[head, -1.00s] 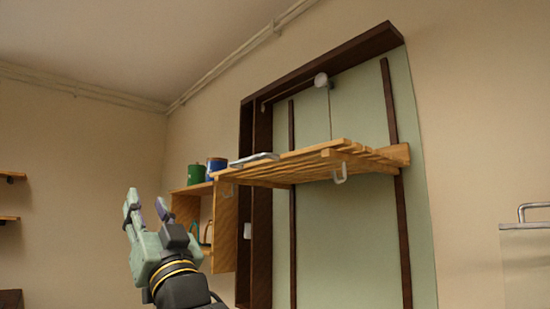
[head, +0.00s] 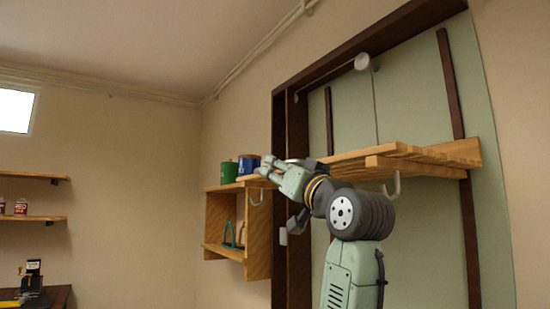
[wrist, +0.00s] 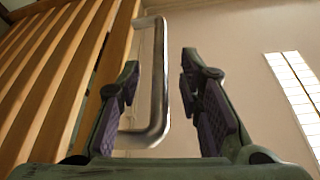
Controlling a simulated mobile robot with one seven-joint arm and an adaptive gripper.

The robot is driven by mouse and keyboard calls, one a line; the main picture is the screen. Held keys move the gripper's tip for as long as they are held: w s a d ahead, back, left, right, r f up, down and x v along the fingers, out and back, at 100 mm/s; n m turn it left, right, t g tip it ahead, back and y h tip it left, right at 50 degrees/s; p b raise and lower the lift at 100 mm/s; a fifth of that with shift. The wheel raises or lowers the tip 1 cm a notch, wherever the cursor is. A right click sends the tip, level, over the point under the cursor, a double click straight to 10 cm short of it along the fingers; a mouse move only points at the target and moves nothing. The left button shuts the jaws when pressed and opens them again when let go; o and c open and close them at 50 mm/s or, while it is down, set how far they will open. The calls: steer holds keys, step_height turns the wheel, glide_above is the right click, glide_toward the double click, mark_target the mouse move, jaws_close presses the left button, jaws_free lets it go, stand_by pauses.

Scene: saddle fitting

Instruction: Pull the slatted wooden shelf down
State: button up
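The slatted wooden shelf (head: 425,158) juts out high on the green panel in the head view. Its slats (wrist: 55,75) fill the left of the wrist view. A metal bar handle (wrist: 152,85) runs along the shelf's edge. My gripper (head: 268,168) is at the shelf's left end in the head view, where it hides part of that end. In the wrist view my gripper (wrist: 160,85) is open, with the handle between its fingers. The handle is closer to the left finger and clear of the right finger.
A wooden wall box (head: 258,235) holds a green can (head: 229,172) and a blue can (head: 248,166) on top, left of the shelf. A hook (head: 393,187) hangs under the shelf. Dark vertical rails (head: 450,85) run up the panel. Wall shelves (head: 32,218) stand far left.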

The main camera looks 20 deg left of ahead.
steer(key=shift+p+x, duration=0.5)
steer(key=shift+x, duration=1.2)
jaws_close()
